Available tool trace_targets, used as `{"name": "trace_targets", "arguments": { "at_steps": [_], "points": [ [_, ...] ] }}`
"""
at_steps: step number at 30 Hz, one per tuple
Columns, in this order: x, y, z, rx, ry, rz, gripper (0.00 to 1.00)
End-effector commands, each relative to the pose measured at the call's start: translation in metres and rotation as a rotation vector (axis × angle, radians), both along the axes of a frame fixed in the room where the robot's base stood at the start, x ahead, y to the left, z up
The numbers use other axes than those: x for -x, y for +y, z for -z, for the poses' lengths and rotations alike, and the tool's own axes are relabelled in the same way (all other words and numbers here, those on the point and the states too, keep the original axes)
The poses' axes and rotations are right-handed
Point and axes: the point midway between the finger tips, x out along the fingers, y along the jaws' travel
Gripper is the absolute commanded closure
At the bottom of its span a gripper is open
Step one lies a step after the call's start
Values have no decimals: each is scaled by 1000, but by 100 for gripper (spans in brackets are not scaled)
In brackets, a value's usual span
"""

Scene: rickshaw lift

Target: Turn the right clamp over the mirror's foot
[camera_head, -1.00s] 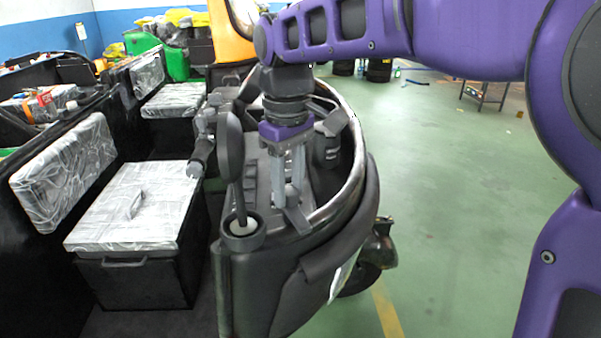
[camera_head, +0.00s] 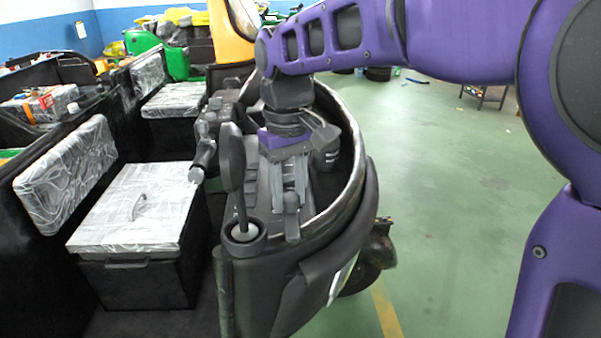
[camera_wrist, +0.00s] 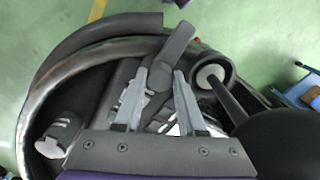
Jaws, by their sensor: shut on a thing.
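The mirror (camera_head: 232,158) is a dark disc on a thin stem. Its foot (camera_head: 243,230) sits upright in a round black cup at the near end of the dashboard. In the wrist view the mirror (camera_wrist: 280,140) fills the lower right, and the pale foot (camera_wrist: 210,73) shows inside the cup. The right clamp (camera_wrist: 179,42) is a dark grey bar beside the cup, its outer end not over the foot. It also shows in the head view (camera_head: 292,218). My gripper (camera_head: 288,186) points down, shut on the clamp, with its fingers (camera_wrist: 159,76) either side of it.
The curved rim (camera_head: 352,185) of the rickshaw front encloses the dashboard. A handlebar grip (camera_head: 203,160) is left of the mirror. A box seat (camera_head: 130,215) stands further left. Green floor (camera_head: 460,200) is open on the right.

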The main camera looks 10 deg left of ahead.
Motion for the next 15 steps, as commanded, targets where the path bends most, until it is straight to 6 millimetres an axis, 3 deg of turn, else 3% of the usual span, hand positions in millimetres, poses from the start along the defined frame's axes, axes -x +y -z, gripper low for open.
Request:
{"name": "trace_targets", "arguments": {
  "at_steps": [15],
  "points": [
    [0, 1, -3, 0, -1, 491, 100]
  ]
}}
